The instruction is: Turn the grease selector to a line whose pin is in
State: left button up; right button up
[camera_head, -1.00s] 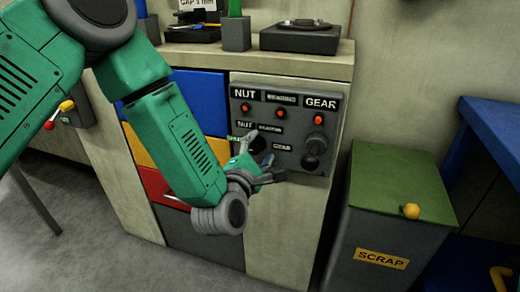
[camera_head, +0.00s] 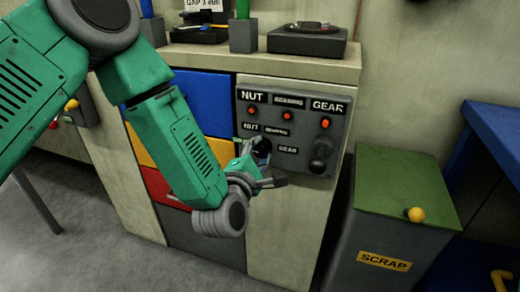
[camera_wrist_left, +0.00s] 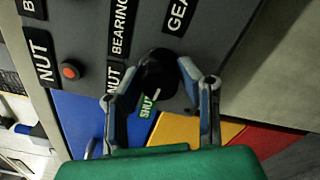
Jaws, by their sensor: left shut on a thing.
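The grease selector is a black round knob (camera_head: 262,148) on the dark grey panel (camera_head: 342,100). My left gripper (camera_head: 261,162) is shut on this knob, with one finger on each side of it in the left wrist view (camera_wrist_left: 150,82). There a short white mark shows at the knob's edge, beside a green SHUT label (camera_wrist_left: 147,112). Labels NUT, BEARING and GEAR (camera_head: 287,149) sit around the knob. Above are three red pins, under NUT (camera_head: 250,110), BEARING (camera_head: 287,116) and GEAR (camera_head: 325,123). I cannot tell how far each pin is in. My right gripper is out of view.
A black knob or lever (camera_head: 320,158) sits on the panel just right of the selector. A grey SCRAP bin (camera_head: 385,245) with a green top and a yellow ball (camera_head: 414,214) stands right of the cabinet. A blue bench (camera_head: 497,130) is at the far right.

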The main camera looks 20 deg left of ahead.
pick_arm(q)
jog(key=m+p, duration=0.3)
jog(key=m, duration=0.3)
jog(key=shift+s+d+f, duration=0.1)
jog(key=m+p, duration=0.2)
jog(key=m, duration=0.1)
jog(key=shift+f, duration=0.1)
jog(key=shift+s+f+m+p, duration=0.1)
jog(key=shift+m+p, duration=0.3)
jog(key=shift+m, duration=0.5)
jog(key=o, duration=1.1)
jog(key=shift+f, duration=0.1)
jog(key=shift+o, duration=0.2)
jog(key=shift+r, duration=0.2)
